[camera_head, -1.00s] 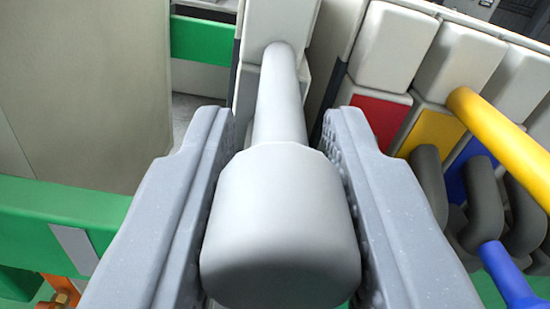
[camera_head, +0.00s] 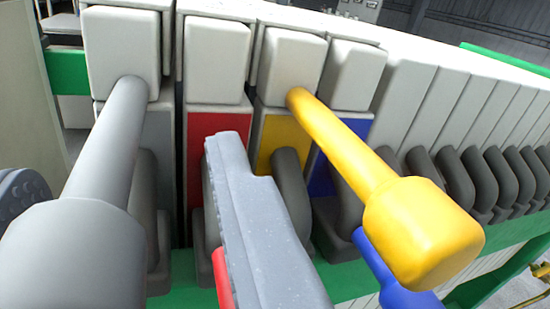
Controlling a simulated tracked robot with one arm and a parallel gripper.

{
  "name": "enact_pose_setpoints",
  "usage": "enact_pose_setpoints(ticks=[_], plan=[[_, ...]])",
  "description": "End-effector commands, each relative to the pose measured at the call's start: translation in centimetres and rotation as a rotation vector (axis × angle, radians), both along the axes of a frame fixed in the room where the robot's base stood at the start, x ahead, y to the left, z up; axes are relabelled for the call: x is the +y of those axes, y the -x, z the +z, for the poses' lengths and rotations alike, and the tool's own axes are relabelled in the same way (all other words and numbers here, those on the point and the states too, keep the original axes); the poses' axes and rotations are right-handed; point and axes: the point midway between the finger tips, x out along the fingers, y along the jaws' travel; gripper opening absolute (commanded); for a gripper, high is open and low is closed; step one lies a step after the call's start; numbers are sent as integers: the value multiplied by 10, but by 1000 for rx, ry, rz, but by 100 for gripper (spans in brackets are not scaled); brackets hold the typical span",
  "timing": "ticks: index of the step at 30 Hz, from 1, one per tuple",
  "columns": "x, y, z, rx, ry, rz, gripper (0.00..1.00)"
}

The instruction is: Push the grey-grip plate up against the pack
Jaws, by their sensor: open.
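The grey grip (camera_head: 70,255) sticks out toward me at the left from the grey plate (camera_head: 122,48), a pale upright block with a grey patch. My gripper (camera_head: 122,165) is open with its fingers on either side of the grip. The right finger stands clear of it, in front of the red-marked plate. The left finger is mostly hidden behind the grip, so I cannot tell whether they touch. The pack (camera_head: 405,85) is a row of pale plates running right. Its near plates carry red, yellow and blue patches. Only a thin dark line shows between the grey and red-marked plates.
The yellow grip (camera_head: 425,230) juts out toward me to the right of my right finger. A blue grip (camera_head: 385,275) lies below it, and part of a red grip (camera_head: 222,275) shows beside the finger. A green rail (camera_head: 345,280) runs below the plates.

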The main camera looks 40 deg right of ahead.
Motion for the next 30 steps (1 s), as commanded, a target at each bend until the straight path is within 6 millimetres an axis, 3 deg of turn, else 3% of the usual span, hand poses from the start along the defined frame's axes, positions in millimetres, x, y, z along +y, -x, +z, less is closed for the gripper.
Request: enact_pose_setpoints(ticks=[11, 30], plan=[[5, 9, 0, 0, 0, 3, 47], [38, 101, -1, 1, -1, 3, 47]])
